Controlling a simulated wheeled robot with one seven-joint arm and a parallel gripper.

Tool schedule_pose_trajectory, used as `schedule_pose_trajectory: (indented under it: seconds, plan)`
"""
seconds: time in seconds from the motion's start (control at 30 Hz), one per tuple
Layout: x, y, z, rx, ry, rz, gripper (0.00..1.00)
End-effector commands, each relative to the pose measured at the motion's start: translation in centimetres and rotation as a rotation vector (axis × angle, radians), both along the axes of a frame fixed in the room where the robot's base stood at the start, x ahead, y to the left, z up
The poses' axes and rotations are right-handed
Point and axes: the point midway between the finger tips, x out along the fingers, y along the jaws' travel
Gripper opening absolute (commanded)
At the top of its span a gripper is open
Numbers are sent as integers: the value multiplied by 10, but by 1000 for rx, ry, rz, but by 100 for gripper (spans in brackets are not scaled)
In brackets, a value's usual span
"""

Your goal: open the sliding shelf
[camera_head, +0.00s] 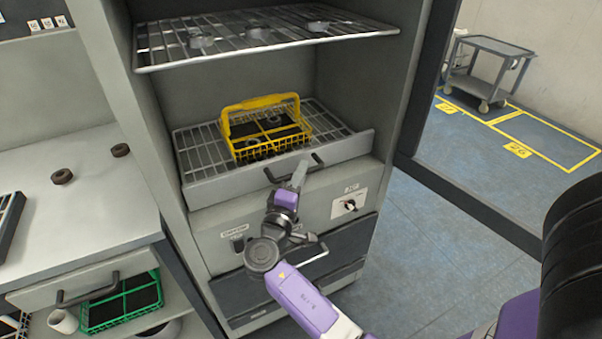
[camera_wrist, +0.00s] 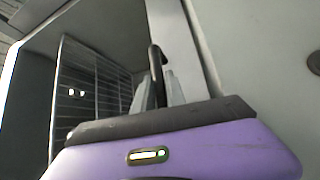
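The sliding shelf (camera_head: 205,160) is a wire rack with a grey front panel, low in the open cabinet bay. A dark handle (camera_head: 269,176) is fixed to its front and also shows upright in the wrist view (camera_wrist: 155,62). My gripper (camera_head: 299,172) is at this handle. In the wrist view my two grey fingers (camera_wrist: 159,90) lie close on either side of the handle bar and appear shut on it. The exact finger contact is partly hidden by the gripper body. A yellow wire basket (camera_head: 262,103) with a dark divided inside stands on the shelf.
An upper wire shelf (camera_head: 340,33) holds several ring-like parts. Below the sliding shelf are a knob panel (camera_head: 349,205) and a dark drawer (camera_head: 345,250). A counter (camera_head: 95,225) stands left, with a green basket (camera_head: 120,302) beneath. Open blue floor lies right.

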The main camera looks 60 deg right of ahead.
Motion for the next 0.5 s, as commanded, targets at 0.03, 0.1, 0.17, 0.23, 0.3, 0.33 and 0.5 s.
schedule_pose_trajectory:
  seconds: [0.03, 0.1, 0.17, 0.23, 0.3, 0.33, 0.5]
  plan:
    - [0, 0, 0, 0, 0, 0, 5]
    - [0, 0, 0, 0, 0, 0, 0]
    - [0, 0, 0, 0, 0, 0, 0]
    - [0, 0, 0, 0, 0, 0, 0]
    - [0, 0, 0, 0, 0, 1, 0]
    - [0, 0, 0, 0, 0, 0, 0]
    - [0, 0, 0, 0, 0, 1, 0]
